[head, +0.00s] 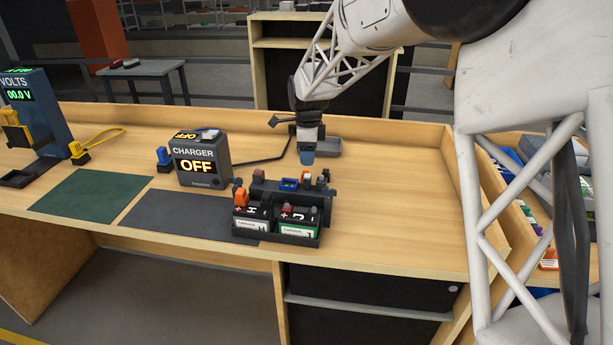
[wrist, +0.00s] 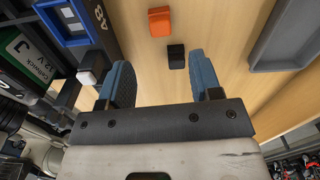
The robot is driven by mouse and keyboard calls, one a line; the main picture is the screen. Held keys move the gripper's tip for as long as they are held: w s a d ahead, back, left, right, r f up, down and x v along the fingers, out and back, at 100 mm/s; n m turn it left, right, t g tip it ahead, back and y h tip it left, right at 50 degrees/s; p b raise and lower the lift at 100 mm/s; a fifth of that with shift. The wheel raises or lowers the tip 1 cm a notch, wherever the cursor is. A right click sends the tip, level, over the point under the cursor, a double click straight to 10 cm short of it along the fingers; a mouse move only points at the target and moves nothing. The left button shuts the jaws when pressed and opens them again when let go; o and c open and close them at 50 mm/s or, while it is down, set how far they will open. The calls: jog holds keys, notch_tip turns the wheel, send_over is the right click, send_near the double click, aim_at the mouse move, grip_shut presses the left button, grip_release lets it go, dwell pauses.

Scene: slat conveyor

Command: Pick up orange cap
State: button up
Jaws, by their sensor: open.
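An orange cap (wrist: 160,21) lies on the bare wood in the wrist view, beyond my fingertips and a little behind a small black cap (wrist: 176,56). My gripper (wrist: 163,75) is open and empty, with its two blue fingers spread above the table. In the head view my gripper (head: 307,157) points down behind the battery rack (head: 270,232). Another orange piece (head: 241,195) sits on the left battery in the rack.
The rack, with batteries and a blue-framed holder (wrist: 68,20), stands close on the left in the wrist view. A grey tray (wrist: 287,35) lies to the right. In the head view the charger (head: 200,160), reading OFF, is left of the rack. The table's right side is clear.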

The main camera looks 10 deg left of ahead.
jog(key=shift+w+a+f, duration=0.15)
jog(key=shift+w+a, duration=0.05)
jog(key=shift+a, duration=0.1)
jog(key=shift+f, duration=1.3)
jog(key=shift+s+a+f, duration=0.1)
jog(key=shift+f, duration=2.55)
jog(key=c, duration=1)
